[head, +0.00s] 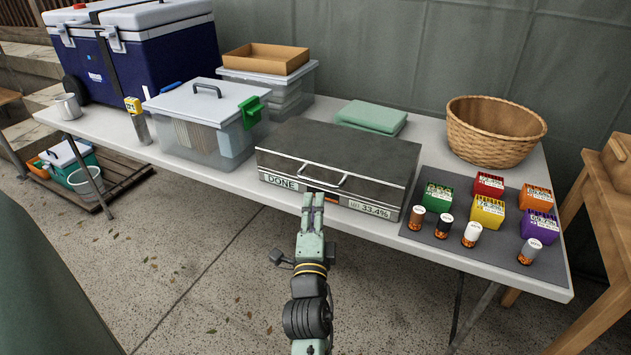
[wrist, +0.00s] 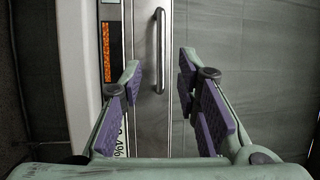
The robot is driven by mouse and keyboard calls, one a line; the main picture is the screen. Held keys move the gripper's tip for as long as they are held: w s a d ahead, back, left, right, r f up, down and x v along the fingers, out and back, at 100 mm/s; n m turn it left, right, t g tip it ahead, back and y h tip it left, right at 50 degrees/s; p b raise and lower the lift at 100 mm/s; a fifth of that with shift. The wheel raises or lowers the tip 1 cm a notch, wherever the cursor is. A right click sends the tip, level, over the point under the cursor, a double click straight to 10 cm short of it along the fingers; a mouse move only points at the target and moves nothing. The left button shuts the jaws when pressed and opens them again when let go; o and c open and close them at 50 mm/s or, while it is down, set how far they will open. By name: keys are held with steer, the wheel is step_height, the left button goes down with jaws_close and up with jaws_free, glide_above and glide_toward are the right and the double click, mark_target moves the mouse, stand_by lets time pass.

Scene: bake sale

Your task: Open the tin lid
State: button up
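The tin is a wide dark grey metal box (head: 300,172) on the table, with its flat lid (head: 345,145) looking down on the box in the head view. A bar handle (head: 325,178) sits at the front; it also shows in the wrist view (wrist: 160,50). The front carries a "DONE" label (head: 279,181) and a label (head: 373,209) that seems to read "LID 33.4%". My gripper (head: 314,197) is at the tin's front, just below the handle. In the wrist view my gripper (wrist: 160,82) is open, its purple pads either side of the handle's line, holding nothing. Contact cannot be told.
A clear storage box (head: 190,140) stands left of the tin, and a folded green cloth (head: 371,117) lies behind it. A dark mat (head: 455,251) with several coloured boxes and small bottles is at right. A wicker basket (head: 495,132) stands behind.

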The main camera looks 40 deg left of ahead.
steer(key=p+x, duration=0.1)
steer(key=x, duration=0.6)
steer(key=shift+p, duration=0.3)
steer(key=shift+c, duration=0.5)
jaws_close()
steer(key=shift+r, duration=0.1)
